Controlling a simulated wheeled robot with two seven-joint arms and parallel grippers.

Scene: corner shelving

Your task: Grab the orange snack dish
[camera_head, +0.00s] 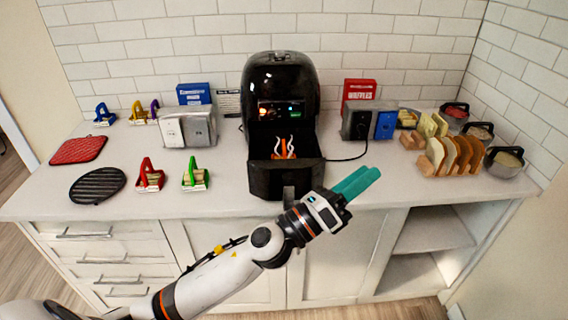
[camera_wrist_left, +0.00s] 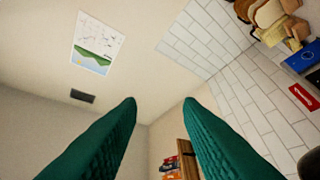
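Several small snack dishes with coloured upright handles stand on the counter. The one with the yellow-orange handle, the orange snack dish (camera_head: 138,115), stands at the back left between the blue one (camera_head: 104,116) and the purple one (camera_head: 155,108). The red one (camera_head: 150,176) and green one (camera_head: 194,176) stand nearer the front. My left gripper (camera_head: 357,183), with teal fingers, is beyond the counter's front edge, right of the air fryer and far from the orange dish. In the left wrist view its fingers (camera_wrist_left: 160,108) are apart with nothing between them. My right gripper is out of view.
A black air fryer (camera_head: 281,90) with its drawer (camera_head: 286,184) out stands mid-counter, orange food inside. A toaster (camera_head: 187,128), a red mat (camera_head: 78,150) and a black trivet (camera_head: 97,185) are left. Bread racks (camera_head: 452,157) and pots (camera_head: 503,162) crowd the right.

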